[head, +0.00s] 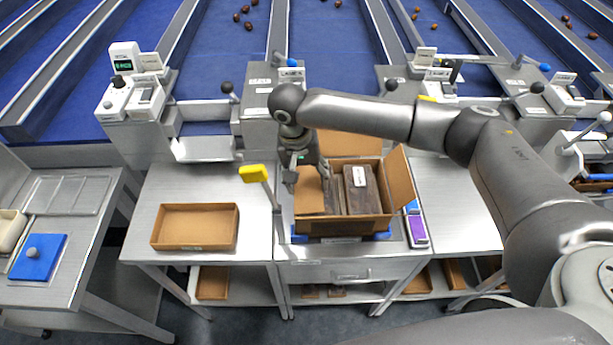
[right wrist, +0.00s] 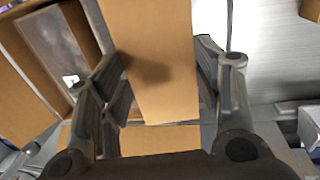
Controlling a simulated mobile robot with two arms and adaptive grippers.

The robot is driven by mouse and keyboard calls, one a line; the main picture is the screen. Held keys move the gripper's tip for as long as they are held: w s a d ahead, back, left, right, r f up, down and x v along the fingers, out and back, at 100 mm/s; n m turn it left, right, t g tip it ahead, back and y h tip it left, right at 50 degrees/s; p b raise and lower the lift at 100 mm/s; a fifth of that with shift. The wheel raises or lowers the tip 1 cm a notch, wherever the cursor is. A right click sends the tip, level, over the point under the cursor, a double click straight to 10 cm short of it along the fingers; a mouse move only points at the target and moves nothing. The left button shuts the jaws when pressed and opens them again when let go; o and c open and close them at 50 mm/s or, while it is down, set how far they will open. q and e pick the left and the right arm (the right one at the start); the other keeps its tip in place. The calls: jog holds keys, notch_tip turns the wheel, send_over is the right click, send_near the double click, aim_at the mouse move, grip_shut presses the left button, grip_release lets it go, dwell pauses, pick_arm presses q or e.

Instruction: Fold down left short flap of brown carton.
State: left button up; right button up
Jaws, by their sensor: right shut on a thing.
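The brown carton (head: 345,226) stands open on the middle metal table, with dark flat packs (head: 361,190) inside, one with a white label. Its left short flap (head: 309,192) leans inward over the left part of the opening. My right gripper (head: 292,178) is at this flap, shut on it. In the right wrist view the flap (right wrist: 150,70) runs between the two fingers (right wrist: 160,95). The right short flap (head: 400,176) stands up, tilted outward. The back flap (head: 350,145) also stands up, partly behind my arm. My left gripper is not in view.
A shallow brown tray (head: 195,246) lies on the table to the left. A yellow-headed tool (head: 253,173) stands just left of the carton. A purple and blue device (head: 417,230) lies right of it. Weighing stations and blue lanes lie behind.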

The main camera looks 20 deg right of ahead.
aim_at(310, 184)
jog(key=shift+s+d+r+y+p, duration=0.15)
jog(key=shift+y+p, duration=0.25)
jog(key=shift+p, duration=0.9)
jog(key=shift+d+f+y+p, duration=0.1)
jog(key=shift+f+y+p, duration=0.25)
jog(key=shift+y+p, duration=0.2)
jog(key=shift+c, duration=0.2)
jog(key=o, duration=1.1)
notch_tip(310, 184, up, 12)
jog(key=shift+d+f, duration=0.1)
